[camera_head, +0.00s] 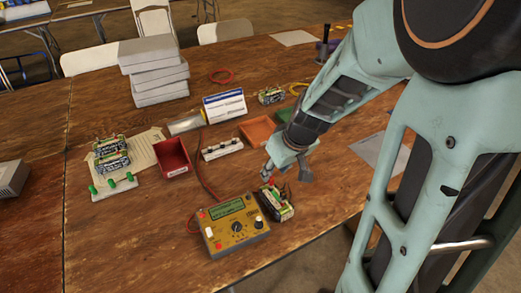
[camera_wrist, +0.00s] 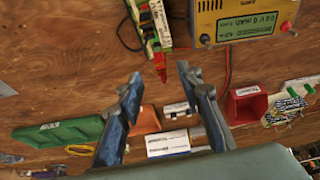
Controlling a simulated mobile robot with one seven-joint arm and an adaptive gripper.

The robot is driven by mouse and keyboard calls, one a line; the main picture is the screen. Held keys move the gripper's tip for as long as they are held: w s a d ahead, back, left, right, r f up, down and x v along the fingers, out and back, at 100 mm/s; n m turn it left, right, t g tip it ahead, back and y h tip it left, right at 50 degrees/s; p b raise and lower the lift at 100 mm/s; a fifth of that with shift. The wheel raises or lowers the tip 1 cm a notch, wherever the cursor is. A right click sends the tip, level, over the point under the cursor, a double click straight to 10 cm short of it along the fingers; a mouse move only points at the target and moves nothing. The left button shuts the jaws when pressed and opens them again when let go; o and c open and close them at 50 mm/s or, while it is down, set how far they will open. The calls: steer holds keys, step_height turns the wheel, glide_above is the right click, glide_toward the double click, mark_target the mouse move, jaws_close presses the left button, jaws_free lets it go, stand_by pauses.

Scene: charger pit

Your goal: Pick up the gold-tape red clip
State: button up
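A red clip (camera_head: 269,181) is at the battery pack (camera_head: 277,206) beside the yellow charger (camera_head: 236,235). In the wrist view the red clip (camera_wrist: 160,68) sticks out from the end of the pack (camera_wrist: 147,24). Gold tape is too small to make out. My gripper (camera_head: 288,175) is above the table just behind the pack. In the wrist view my gripper (camera_wrist: 160,76) is open, with one finger on each side of the clip's line and nothing held. I cannot tell the height between fingers and clip.
A red tray (camera_head: 176,171), an orange tray (camera_head: 262,141) and a green tray (camera_head: 283,113) stand farther back. A white strip with black knobs (camera_head: 222,149) lies between them. More packs (camera_head: 111,153) and stacked grey boxes (camera_head: 155,68) are at left. A red cable (camera_head: 202,175) runs toward the charger.

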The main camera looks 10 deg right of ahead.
mark_target(271, 182)
steer(key=shift+x, duration=2.25)
steer(key=shift+c, duration=0.3)
jaws_close()
steer(key=shift+r, duration=0.1)
